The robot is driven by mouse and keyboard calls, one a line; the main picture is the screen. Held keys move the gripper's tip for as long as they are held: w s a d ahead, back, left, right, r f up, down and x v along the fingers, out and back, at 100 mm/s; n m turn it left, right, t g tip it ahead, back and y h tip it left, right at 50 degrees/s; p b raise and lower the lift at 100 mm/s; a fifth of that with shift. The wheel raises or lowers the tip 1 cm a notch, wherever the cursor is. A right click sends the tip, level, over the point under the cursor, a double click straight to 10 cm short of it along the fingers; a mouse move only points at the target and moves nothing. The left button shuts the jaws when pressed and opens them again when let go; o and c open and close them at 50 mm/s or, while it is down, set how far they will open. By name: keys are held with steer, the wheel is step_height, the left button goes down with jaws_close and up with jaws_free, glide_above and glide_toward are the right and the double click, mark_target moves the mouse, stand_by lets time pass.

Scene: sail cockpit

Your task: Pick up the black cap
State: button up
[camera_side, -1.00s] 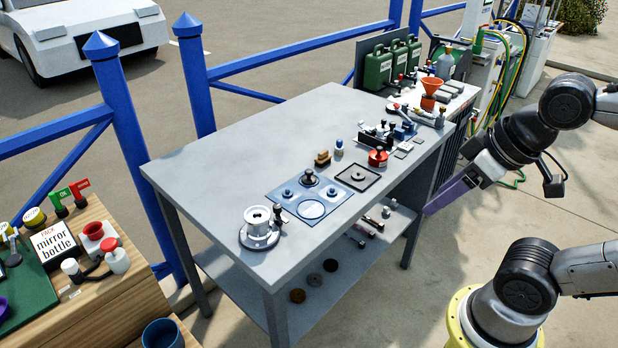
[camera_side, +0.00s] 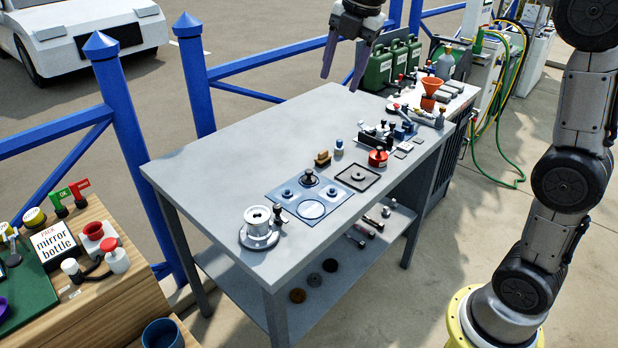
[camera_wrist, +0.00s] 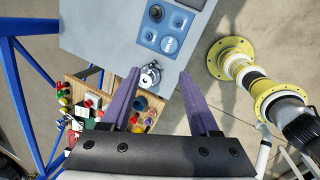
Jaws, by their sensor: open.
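A round black cap with a raised knob (camera_side: 310,178) sits at the back edge of the blue panel (camera_side: 328,204) on the grey table. A dark round piece that looks like the same cap shows at the top of the wrist view (camera_wrist: 156,13). My gripper (camera_side: 341,82) is open and empty, high above the table's far side, with its purple fingers pointing down. It is well apart from the cap. In the wrist view its fingers (camera_wrist: 160,76) are spread, with the silver winch (camera_wrist: 149,75) far below between them.
The winch (camera_side: 258,228) stands near the table's front corner. Two smaller dark knobs sit on the panel. Green cans (camera_side: 378,68) stand at the back. The table's left half is clear.

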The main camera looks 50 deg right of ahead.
steer(key=w+d+f+n, duration=0.2)
steer(key=w+f, duration=0.2)
steer(key=w, duration=0.3)
steer(key=g, duration=0.3)
glide_above(309, 171)
steer(key=shift+m, duration=0.3)
steer(key=f, duration=2.1)
steer(key=shift+s+d+f, duration=0.1)
steer(key=shift+s+f, duration=0.15)
steer(key=shift+f, duration=0.1)
steer(key=shift+w+f, duration=0.2)
steer(key=shift+f, duration=1.35)
steer(key=shift+w+f, duration=0.15)
steer(key=shift+f, duration=1.35)
jaws_close()
